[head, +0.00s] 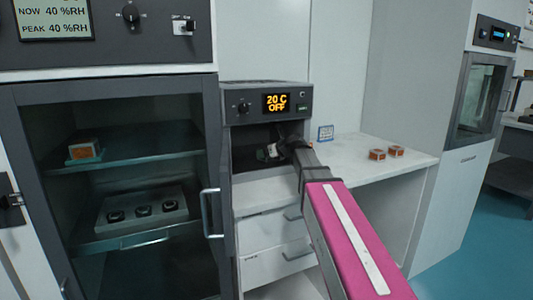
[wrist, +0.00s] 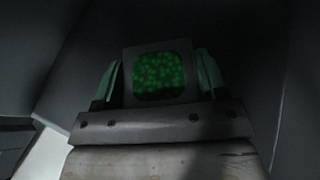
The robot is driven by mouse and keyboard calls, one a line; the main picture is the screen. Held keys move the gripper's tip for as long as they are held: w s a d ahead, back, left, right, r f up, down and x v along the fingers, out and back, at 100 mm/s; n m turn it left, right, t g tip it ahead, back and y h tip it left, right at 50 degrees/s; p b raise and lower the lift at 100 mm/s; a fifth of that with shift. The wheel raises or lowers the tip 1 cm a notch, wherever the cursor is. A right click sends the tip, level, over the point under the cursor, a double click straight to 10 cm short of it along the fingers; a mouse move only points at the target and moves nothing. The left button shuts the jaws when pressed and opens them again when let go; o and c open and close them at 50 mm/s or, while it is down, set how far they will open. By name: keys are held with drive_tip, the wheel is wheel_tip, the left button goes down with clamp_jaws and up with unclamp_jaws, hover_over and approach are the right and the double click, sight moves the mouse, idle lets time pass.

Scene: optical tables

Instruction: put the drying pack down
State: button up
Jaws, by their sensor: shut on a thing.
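The drying pack (wrist: 160,75) is a pale square-framed pack with a window of green beads. It sits between the two fingers of my gripper (wrist: 158,82) in the wrist view, and my gripper is shut on it. In the head view my gripper (head: 277,150) is inside the dark open chamber of the small oven (head: 243,160). The pack is small and partly hidden there. I cannot tell whether it touches the chamber floor.
The oven's display (head: 277,102) reads 20 C OFF. Orange-windowed packs (head: 377,154) sit on the white counter (head: 350,145) to the right, beside a small blue-edged sign (head: 325,133). A glass-door cabinet (head: 212,150) at left holds another orange pack (head: 85,151) and a tray (head: 112,220).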

drive_tip(key=o, duration=1.1)
drive_tip(key=shift+f, duration=0.15)
drive_tip(key=s+d, duration=0.3)
drive_tip(key=s+d+r, duration=0.1)
drive_tip(key=s+d, duration=0.6)
drive_tip(key=shift+s+d+r, duration=0.2)
drive_tip(key=shift+d+r, duration=0.05)
